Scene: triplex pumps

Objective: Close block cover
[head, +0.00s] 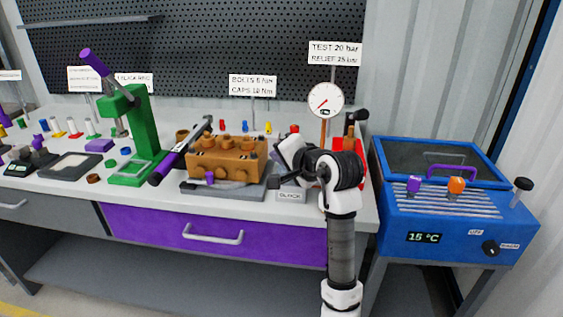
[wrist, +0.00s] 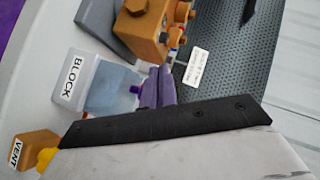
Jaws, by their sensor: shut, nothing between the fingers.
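A clear bluish box (wrist: 112,88) stands behind the white BLOCK label (wrist: 73,79) in the wrist view, with a small purple knob (wrist: 135,89) on it. I cannot tell whether its cover is open. In the head view the BLOCK label (head: 289,196) is at the bench's front edge, and my arm hides most of the box. My gripper (wrist: 160,72) has its two purple fingers together and empty, close to the knob; contact is unclear. In the head view my gripper (head: 274,181) is just right of the orange-brown pump block (head: 227,160).
The pump block rests on a grey plate (head: 222,191). A purple-handled wrench (head: 166,167) lies left of it, beside a green press (head: 126,135). A pressure gauge (head: 324,99) stands behind my arm. A blue bath (head: 450,215) is at right. A VENT label (wrist: 15,154) shows in the wrist view.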

